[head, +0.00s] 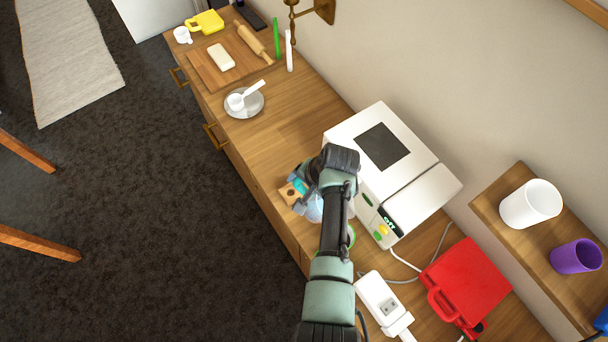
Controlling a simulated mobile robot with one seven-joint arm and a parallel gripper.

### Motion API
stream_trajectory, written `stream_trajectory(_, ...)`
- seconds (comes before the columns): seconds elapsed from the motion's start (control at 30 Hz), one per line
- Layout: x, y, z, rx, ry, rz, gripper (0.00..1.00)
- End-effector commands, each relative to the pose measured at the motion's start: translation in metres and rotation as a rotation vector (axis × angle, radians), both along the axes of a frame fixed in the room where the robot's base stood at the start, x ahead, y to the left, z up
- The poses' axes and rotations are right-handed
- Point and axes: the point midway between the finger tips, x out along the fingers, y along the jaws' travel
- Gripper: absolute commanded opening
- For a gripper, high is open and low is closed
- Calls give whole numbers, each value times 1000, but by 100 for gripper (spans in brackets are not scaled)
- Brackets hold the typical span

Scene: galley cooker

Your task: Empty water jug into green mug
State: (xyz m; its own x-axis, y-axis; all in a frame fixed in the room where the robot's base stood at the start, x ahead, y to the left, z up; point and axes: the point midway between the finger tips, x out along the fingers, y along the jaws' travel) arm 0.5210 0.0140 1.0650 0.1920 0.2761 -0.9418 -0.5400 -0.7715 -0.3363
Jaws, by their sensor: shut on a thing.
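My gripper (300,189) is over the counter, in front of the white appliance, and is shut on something. A pale bluish, see-through body shows just below it and beside my arm; it looks like the water jug (314,209). The gripper and arm hide most of it, so its tilt and its contents cannot be told. A small green curved edge shows just right of my arm, probably the green mug (351,236). My arm covers most of it, and its opening is not clear.
The white appliance (383,145) stands close right of my gripper. A white socket box (378,297) and red case (468,283) lie to the lower right.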

Motion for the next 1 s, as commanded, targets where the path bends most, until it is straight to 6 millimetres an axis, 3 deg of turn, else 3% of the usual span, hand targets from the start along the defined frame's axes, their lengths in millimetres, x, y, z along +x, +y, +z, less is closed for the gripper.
stream_trajectory(0.43,2,-1,1,12,-10,-14,0)
stream_trajectory(1.0,3,1,18,176,-126,-15,0)
